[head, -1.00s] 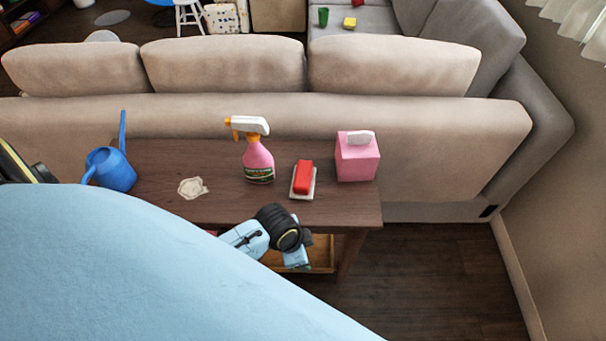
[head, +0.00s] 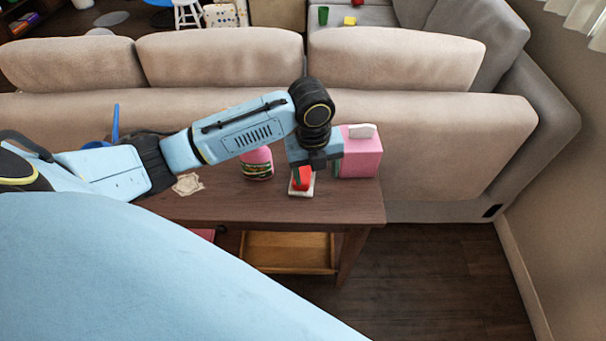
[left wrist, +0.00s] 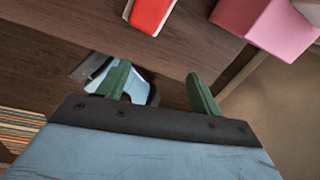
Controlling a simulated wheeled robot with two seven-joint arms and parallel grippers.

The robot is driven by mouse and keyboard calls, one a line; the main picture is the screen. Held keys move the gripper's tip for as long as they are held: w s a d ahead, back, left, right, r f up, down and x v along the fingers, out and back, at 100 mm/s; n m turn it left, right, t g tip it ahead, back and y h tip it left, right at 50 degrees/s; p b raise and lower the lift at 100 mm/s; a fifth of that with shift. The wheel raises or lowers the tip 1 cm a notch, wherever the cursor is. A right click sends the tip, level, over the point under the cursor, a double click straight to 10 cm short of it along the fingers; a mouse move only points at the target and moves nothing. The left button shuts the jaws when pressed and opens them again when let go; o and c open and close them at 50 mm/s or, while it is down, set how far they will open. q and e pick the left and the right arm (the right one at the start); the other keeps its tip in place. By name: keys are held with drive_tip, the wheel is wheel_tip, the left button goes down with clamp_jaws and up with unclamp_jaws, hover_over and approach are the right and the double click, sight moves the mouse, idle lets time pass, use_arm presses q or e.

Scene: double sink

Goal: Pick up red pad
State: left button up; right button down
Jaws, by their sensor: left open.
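My left gripper (head: 314,170) hangs over the pad area, pointing down, and hides part of the pad in the head view. In the left wrist view its two green fingers (left wrist: 157,76) are apart with nothing between them. The pad is beyond the fingers, not between them. My right gripper is not in view.
A pink tissue box (head: 362,155) stands just right of the pad. A crumpled beige item (head: 187,184) and a mostly hidden blue watering can (head: 116,122) are farther left. The sofa (head: 440,120) backs the table (head: 240,205).

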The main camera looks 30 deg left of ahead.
use_arm(q)
drive_tip(key=w+a+r+m, duration=0.4)
drive_tip(key=a+r, duration=0.1)
drive_tip(key=a, duration=0.2)
drive_tip(key=b, duration=0.2)
hover_over(303, 168)
drive_tip(key=shift+g+y, duration=0.3)
drive_tip(key=shift+y, duration=0.1)
wheel_tip(303, 168, down, 8)
drive_tip(key=shift+s+a+r, duration=0.1)
drive_tip(key=shift+s+r, duration=0.05)
drive_tip(key=shift+r, duration=0.05)
drive_tip(key=shift+f+b, duration=0.4)
drive_tip(key=shift+f, duration=0.5)
wheel_tip(303, 168, down, 4)
drive_tip(key=shift+r+b, duration=0.2)
drive_tip(key=shift+b, duration=0.55)
drive_tip(key=shift+f, duration=0.3)
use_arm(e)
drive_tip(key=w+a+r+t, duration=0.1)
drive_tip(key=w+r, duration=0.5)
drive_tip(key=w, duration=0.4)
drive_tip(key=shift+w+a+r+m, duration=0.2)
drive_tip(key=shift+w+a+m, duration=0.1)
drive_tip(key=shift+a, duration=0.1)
use_arm(q)
drive_tip(key=shift+c, duration=0.3)
drive_tip(key=c, duration=1)
